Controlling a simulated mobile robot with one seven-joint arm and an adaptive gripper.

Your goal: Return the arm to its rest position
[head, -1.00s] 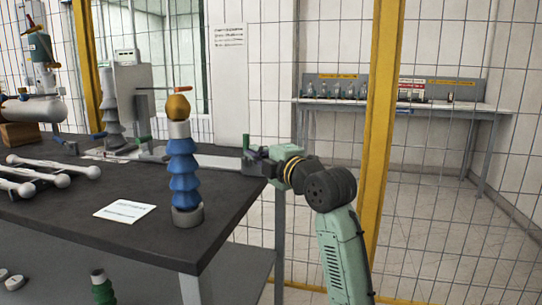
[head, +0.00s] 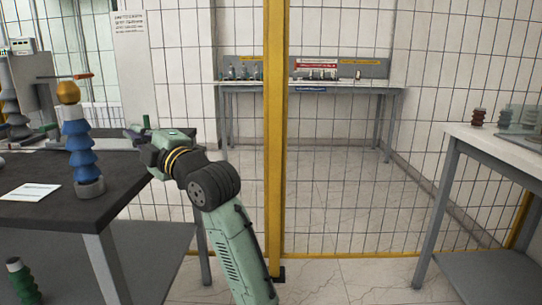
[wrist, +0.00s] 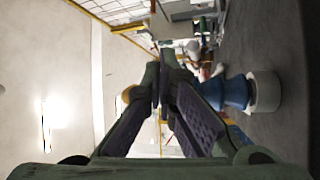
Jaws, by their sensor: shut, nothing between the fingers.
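My arm reaches up from the bottom of the head view to the right edge of the dark workbench (head: 120,195). My gripper (head: 133,136) points left and away over that edge, beside the blue ribbed insulator. In the wrist view the fingertips (wrist: 160,86) meet, with nothing held between them. The insulator (head: 80,150) stands upright on the bench, with a grey base ring and an orange knob on top. It also shows in the wrist view (wrist: 238,92), lying sideways in the picture to the right of the fingers and apart from them.
A white card (head: 30,192) lies on the bench, and a grey box-like device (head: 32,85) stands behind. A yellow post (head: 275,150) and mesh fence rise behind my arm. Another table (head: 490,147) stands at the right. The floor between the bench and that table looks clear.

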